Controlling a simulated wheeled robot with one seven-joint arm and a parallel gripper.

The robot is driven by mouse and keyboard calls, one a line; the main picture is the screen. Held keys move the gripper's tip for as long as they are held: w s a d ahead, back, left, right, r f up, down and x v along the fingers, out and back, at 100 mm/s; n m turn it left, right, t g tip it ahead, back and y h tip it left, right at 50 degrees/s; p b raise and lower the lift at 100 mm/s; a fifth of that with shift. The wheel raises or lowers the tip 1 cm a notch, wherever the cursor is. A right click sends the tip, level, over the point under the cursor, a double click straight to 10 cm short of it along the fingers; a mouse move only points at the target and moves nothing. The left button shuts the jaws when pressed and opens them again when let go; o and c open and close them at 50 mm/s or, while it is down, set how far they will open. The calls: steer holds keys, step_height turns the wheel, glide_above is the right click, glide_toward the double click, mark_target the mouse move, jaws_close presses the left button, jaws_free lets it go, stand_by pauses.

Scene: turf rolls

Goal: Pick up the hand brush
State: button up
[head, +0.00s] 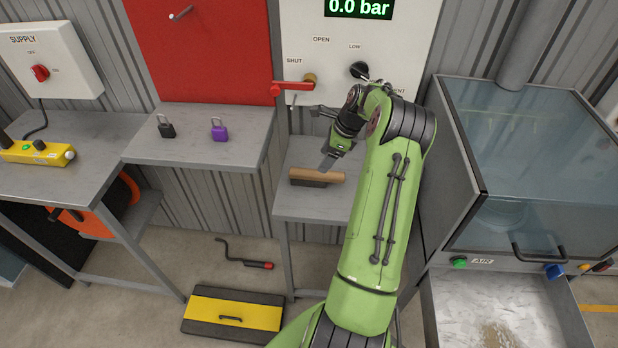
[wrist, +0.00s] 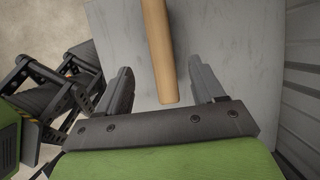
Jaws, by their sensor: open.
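The hand brush (head: 315,177) lies on a small grey shelf table (head: 310,206) below the pressure panel. It has a tan wooden handle and a dark bristle part at its left end. In the wrist view its wooden handle (wrist: 157,50) runs up from between the fingers and out of the top edge. My gripper (head: 326,166) is over the brush in the head view and hides little of it. In the wrist view my gripper (wrist: 160,85) is open, with one finger on each side of the handle and a gap on both sides.
A panel (head: 357,50) with a red lever (head: 293,87) stands behind the shelf table. A shelf to the left holds a black padlock (head: 166,126) and a purple padlock (head: 218,128). A glass-topped cabinet (head: 545,150) stands close on the right.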

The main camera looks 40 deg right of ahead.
mark_target(315, 172)
steer(key=x, duration=0.4)
steer(key=shift+w+d, duration=0.1)
steer(key=shift+d, duration=0.05)
steer(key=b+x, duration=0.1)
steer(key=x, duration=0.4)
steer(key=shift+w+f, duration=0.15)
steer(key=shift+f, duration=0.2)
steer(key=shift+r, duration=0.1)
steer(key=shift+c, duration=0.8)
steer(key=c, duration=1)
